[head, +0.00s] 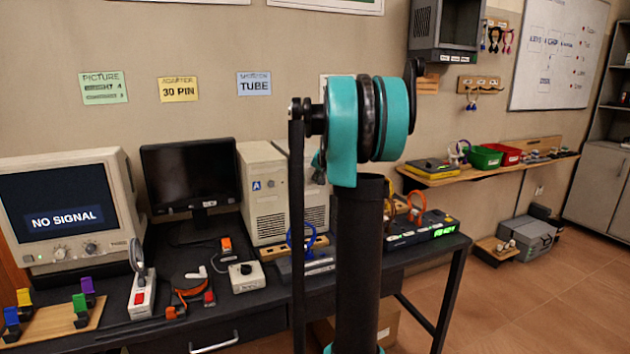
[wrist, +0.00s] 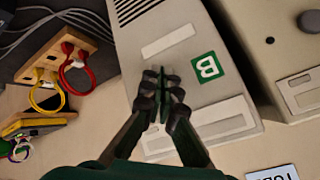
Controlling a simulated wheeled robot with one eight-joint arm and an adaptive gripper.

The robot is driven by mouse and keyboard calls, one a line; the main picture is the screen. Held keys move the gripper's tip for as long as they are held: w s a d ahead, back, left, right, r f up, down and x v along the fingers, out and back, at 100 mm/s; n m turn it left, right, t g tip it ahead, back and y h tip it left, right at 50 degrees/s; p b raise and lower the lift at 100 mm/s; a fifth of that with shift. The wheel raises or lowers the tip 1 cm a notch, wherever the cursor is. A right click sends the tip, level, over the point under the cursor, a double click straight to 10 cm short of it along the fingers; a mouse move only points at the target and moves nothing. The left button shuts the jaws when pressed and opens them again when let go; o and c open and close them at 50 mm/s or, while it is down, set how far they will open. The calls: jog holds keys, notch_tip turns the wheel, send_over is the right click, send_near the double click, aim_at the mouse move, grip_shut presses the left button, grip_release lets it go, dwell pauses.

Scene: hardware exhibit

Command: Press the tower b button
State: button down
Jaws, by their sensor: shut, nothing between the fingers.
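Tower B (wrist: 212,105) is a beige computer case with a green B label (wrist: 207,67), seen upside down and close up in the wrist view. In the head view tower B (head: 317,216) stands on the dark table, mostly hidden behind my arm. My gripper (wrist: 160,82) is shut and empty, its fingertips in front of tower B's face beside the B label. I cannot tell whether they touch it. I cannot make out tower B's button; the fingers cover part of the front.
Tower A (head: 263,197), with a blue A label, stands directly left of tower B. In the wrist view a beige case (wrist: 285,65) with a round grey knob is close at the right. A wooden block with coloured loops (wrist: 75,50) is at the left.

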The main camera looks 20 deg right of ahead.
jog(key=shift+w, duration=0.15)
dwell(0.4)
jog(key=shift+s, duration=0.6)
jog(key=shift+s, duration=0.15)
jog(key=shift+s+d, duration=0.1)
jog(key=shift+s, duration=2.8)
